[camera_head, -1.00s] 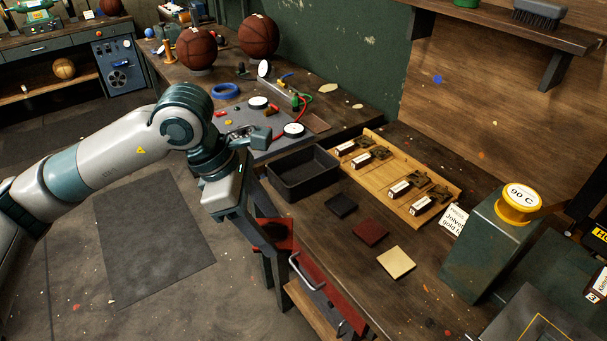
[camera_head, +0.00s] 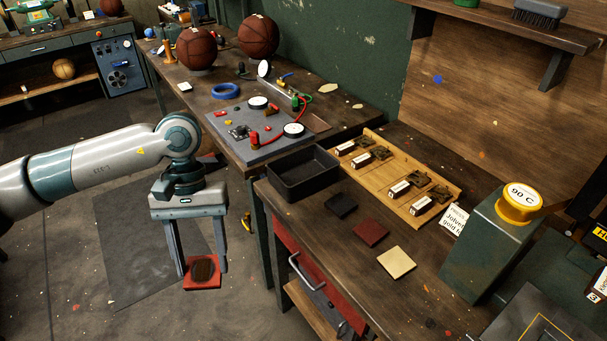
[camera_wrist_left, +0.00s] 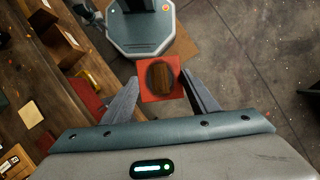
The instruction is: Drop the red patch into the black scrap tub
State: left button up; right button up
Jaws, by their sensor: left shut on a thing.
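The red patch (camera_head: 204,284), a flat square with a dark brown oval on its face, is between the fingers of my left gripper (camera_head: 203,270). The gripper is shut on it and holds it out over the floor, left of the bench. The patch also shows in the left wrist view (camera_wrist_left: 147,93), between the fingertips (camera_wrist_left: 160,82). The black scrap tub (camera_head: 298,188) is an open rectangular box on the bench's back left corner, up and to the right of the gripper, apart from it. Its visible inside looks empty. My right gripper is not in view.
A black square (camera_head: 341,205), a dark red square (camera_head: 371,232) and a cream square (camera_head: 396,262) lie on the bench. A wooden tray (camera_head: 440,195) with stamps stands right of the tub. The bench front has a red drawer (camera_head: 322,290) with a handle.

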aim_at(297, 180)
jog(key=i+j+z, duration=0.8)
jog(key=j, duration=0.25)
jog(key=i+j+z, duration=0.3)
jog(key=j, duration=0.2)
